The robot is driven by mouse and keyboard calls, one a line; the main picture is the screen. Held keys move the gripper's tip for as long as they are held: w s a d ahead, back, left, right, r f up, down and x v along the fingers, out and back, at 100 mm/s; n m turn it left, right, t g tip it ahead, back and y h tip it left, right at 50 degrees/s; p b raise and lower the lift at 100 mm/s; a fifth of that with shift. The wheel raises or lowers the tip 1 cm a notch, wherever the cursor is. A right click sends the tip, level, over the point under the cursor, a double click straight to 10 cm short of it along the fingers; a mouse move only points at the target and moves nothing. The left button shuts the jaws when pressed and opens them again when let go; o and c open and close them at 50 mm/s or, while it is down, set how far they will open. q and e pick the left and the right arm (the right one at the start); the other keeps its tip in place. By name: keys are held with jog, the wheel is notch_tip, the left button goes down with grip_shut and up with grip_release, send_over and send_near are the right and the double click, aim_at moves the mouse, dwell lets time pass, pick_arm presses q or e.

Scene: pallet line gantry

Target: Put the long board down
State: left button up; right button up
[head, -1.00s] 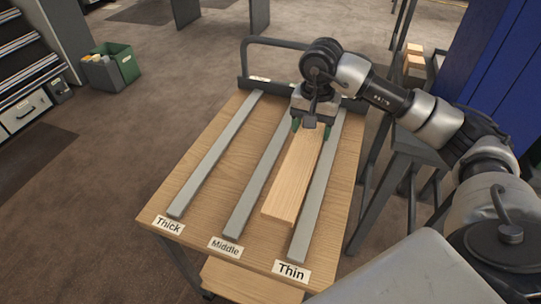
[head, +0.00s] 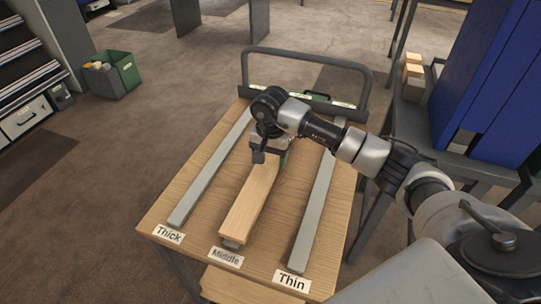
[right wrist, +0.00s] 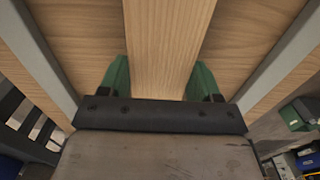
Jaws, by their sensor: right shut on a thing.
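The long board (head: 250,203) is pale wood and lies lengthwise over the middle grey strip (head: 231,244) of the wooden table top (head: 200,215). Only the strip's near end shows, just behind the "Middle" label (head: 226,257). My right gripper (head: 268,159) is shut on the board near its far end. In the right wrist view the board (right wrist: 168,45) sits between the green fingers (right wrist: 160,82). I cannot tell whether the board touches the strip or hangs just above it. My left gripper is not in view.
Grey strips run along the table at the "Thick" label (head: 168,235) and the "Thin" label (head: 291,280), clear of the board. A dark handle rail (head: 305,55) stands at the far edge. A grey rack with small wooden blocks (head: 412,73) and a blue cabinet (head: 490,85) are right.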

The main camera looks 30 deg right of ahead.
aim_at(270, 159)
jog(key=o, duration=1.1)
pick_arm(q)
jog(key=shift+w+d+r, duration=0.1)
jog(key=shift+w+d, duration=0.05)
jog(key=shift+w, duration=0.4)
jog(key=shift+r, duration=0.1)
pick_arm(e)
jog(key=shift+r, duration=0.15)
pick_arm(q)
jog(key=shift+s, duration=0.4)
pick_arm(e)
notch_tip(270, 159, up, 12)
jog(key=shift+f, duration=0.1)
